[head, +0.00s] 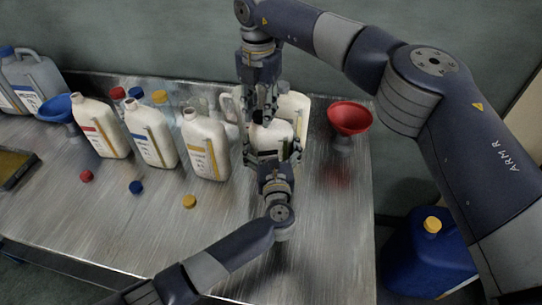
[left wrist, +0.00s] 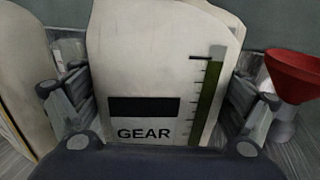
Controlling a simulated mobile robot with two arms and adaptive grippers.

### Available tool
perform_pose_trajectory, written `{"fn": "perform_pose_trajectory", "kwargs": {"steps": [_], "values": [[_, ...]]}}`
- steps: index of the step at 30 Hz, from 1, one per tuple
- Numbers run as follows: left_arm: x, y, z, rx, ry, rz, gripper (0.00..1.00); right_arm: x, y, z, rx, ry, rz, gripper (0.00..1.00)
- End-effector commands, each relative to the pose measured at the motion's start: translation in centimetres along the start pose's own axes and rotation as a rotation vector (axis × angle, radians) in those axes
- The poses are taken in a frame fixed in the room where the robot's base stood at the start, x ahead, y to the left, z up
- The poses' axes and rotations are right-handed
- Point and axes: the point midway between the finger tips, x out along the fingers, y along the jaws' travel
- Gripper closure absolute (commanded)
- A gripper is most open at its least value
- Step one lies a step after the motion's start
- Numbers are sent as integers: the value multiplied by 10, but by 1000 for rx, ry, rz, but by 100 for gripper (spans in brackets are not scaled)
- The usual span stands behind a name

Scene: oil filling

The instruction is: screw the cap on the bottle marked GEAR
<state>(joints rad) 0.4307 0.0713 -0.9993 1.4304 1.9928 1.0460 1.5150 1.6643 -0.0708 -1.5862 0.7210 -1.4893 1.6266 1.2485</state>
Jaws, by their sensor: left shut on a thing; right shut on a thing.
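The white bottle marked GEAR (head: 275,132) stands on the metal table. In the left wrist view the GEAR bottle (left wrist: 145,65) shows its black label bar and a dark green level strip. My left gripper (head: 273,152) is shut around the bottle's body, one finger on each side. My right gripper (head: 262,116) points down right above the bottle's top, with its fingers closed together. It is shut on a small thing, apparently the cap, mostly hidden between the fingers. The bottle's mouth is hidden too, so I cannot tell whether the cap touches it.
Several white bottles stand left of the GEAR bottle, the nearest with a yellow strip (head: 205,146). Another pale bottle (head: 294,103) stands behind it. A red funnel (head: 349,117) stands to the right. Red (head: 86,176), blue (head: 136,187) and yellow (head: 189,201) caps lie in front.

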Motion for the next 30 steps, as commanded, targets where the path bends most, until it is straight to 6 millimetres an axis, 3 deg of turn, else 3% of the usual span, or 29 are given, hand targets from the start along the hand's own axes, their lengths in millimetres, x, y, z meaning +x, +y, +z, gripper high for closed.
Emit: {"fn": "perform_pose_trajectory", "kwargs": {"steps": [15, 20, 21, 24, 30], "values": [[0, 0, 0, 2, -2, -1, 76, 0, 0, 1, 847, -3, 3, 100], [0, 0, 0, 2, -1, -1, 76, 0, 0, 1, 869, -3, 3, 100], [0, 0, 0, 2, -1, -1, 76, 0, 0, 1, 869, -3, 2, 68], [0, 0, 0, 2, -1, -1, 76, 0, 0, 1, 868, -2, 2, 49], [0, 0, 0, 1, -1, 0, 76, 0, 0, 0, 866, -2, 1, 49]]}}
